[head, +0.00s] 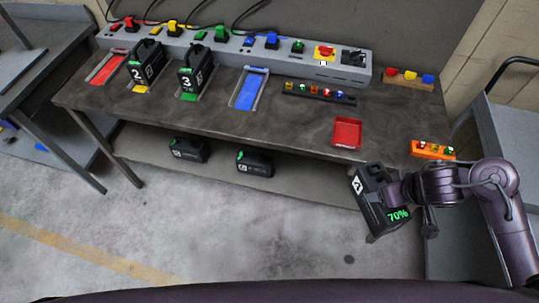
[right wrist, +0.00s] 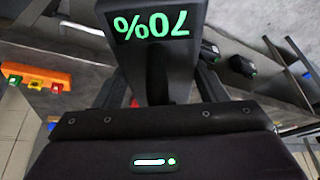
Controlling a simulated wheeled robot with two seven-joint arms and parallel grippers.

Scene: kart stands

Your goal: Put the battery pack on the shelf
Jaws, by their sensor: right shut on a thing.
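A black battery pack (head: 376,207) with a green "70%" display is in my right gripper (head: 390,192). It is held tilted in front of the table's right part, above the floor. In the right wrist view the battery pack (right wrist: 160,60) fills the upper middle, with its display upside down; the fingertips are mostly hidden there. The lower shelf (head: 300,177) runs under the table. Two black packs, one at left (head: 188,149) and one further right (head: 254,163), stand on it. My left gripper is not in view.
Packs numbered 2 (head: 146,67) and 3 (head: 196,70) stand on the tabletop before the grey charger strip (head: 225,48). A red tray (head: 346,133) and an orange block (head: 432,150) lie near the table's front edge. The lower shelf's right part looks clear.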

